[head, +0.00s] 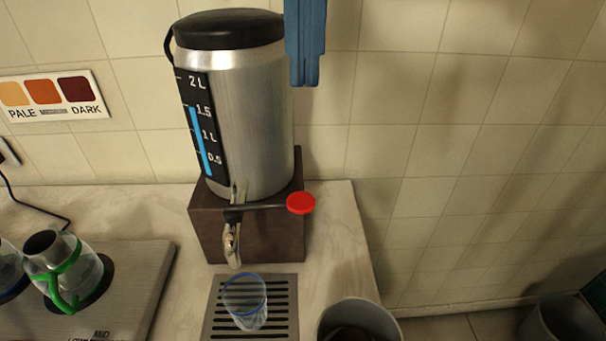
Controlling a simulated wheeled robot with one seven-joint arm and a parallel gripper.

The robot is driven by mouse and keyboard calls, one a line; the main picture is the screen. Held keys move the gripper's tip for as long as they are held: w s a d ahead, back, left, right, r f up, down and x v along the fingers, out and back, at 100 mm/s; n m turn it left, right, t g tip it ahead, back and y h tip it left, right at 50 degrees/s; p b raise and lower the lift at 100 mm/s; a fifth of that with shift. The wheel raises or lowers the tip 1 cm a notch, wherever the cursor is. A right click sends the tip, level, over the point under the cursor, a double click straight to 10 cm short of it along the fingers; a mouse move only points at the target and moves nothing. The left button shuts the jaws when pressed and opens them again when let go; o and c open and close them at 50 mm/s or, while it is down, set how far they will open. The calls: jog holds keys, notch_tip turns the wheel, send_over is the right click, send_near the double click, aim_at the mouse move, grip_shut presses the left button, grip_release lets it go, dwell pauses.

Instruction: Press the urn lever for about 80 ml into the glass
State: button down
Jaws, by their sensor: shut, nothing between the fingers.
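The urn (255,120) is a silver cylinder with a black lid, standing on a dark brown block. Its gauge has a blue bar reaching about the 1.5 mark. The urn lever (300,203) is a dark rod running right from the tap, with a red round knob at its end. The metal spout (232,245) points down. The clear glass (245,305) with a blue rim stands below the spout on the drip tray; I cannot tell whether it holds liquid. My gripper (304,82), blue, is shut and empty, pointing down above the red knob, apart from it.
The slotted drip tray (217,322) lies in front of the block. A grey bin (335,312) stands to its right. At left, a glass pot with a green band (64,262) sits on a grey warmer (140,290). A colour chart (55,97) hangs on the tiled wall.

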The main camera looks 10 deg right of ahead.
aim_at(311, 201)
notch_tip(311, 201, down, 14)
jog(key=shift+r+p, duration=0.15)
jog(key=shift+p, duration=1.05)
jog(key=f+y+b, duration=0.1)
jog(key=b, duration=0.2)
jog(key=shift+d+f, duration=0.15)
jog(key=shift+f, duration=0.05)
jog(key=f+y+b, duration=0.1)
jog(key=b, duration=0.3)
jog(key=f+y+b, duration=0.1)
jog(key=y+b, duration=0.1)
jog(key=b, duration=0.3)
jog(key=shift+d+f+t, duration=0.3)
jog(key=shift+t, duration=0.1)
jog(key=shift+s+r, duration=0.1)
jog(key=shift+r, duration=0.35)
